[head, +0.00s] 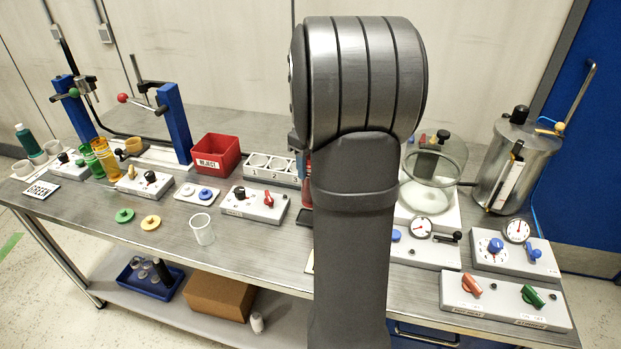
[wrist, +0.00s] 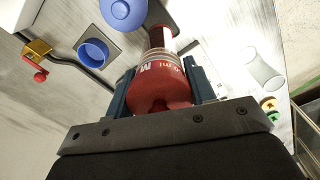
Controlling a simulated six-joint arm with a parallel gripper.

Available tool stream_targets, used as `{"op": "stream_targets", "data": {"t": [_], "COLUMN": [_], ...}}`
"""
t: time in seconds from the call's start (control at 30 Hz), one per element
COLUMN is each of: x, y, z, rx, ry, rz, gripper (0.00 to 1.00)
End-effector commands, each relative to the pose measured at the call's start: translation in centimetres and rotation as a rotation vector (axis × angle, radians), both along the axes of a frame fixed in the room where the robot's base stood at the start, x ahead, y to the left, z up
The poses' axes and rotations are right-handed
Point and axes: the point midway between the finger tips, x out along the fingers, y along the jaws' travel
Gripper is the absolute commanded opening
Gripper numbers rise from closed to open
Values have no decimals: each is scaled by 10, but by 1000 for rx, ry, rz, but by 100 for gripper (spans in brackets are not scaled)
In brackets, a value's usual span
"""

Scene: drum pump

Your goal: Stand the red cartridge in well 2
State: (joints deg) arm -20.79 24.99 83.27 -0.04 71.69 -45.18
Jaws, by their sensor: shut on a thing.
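The red cartridge (wrist: 162,88) is between the two fingers of my gripper (wrist: 158,82) in the wrist view, with white lettering around its body. My gripper is shut on it. A narrower clear and red part extends beyond the fingers; whether its far end touches anything I cannot tell. The white well block (head: 262,175) stands left of my arm, numbered 1, 2, 3. Well 2 (head: 277,164) is the middle round opening and looks empty.
A red REJECT bin (head: 217,154) stands left of the well block. A control box with a red switch (head: 253,203) lies in front of it, and a clear cup (head: 202,229) near the front edge. A glass dome (head: 434,166) and metal tank (head: 512,165) stand right of my arm.

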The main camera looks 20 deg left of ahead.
Motion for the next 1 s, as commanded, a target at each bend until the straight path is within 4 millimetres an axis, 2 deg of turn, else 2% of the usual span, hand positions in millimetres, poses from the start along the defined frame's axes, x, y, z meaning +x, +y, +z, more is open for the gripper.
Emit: {"op": "stream_targets", "data": {"t": [0.03, 0.2, 0.4, 0.5, 0.67, 1.0], "x": [1, 1, 1, 2, 20, 101], "y": [0, 0, 0, 1, 5, 25], "z": [17, 63, 100, 109, 111, 86], "rx": [3, 3, 2, 1, 0, 0], "ry": [-7, -6, -3, -2, 1, 1], "rz": [0, 0, 0, 2, 17, 99], "gripper": [7, 7, 7, 7, 7, 7]}}
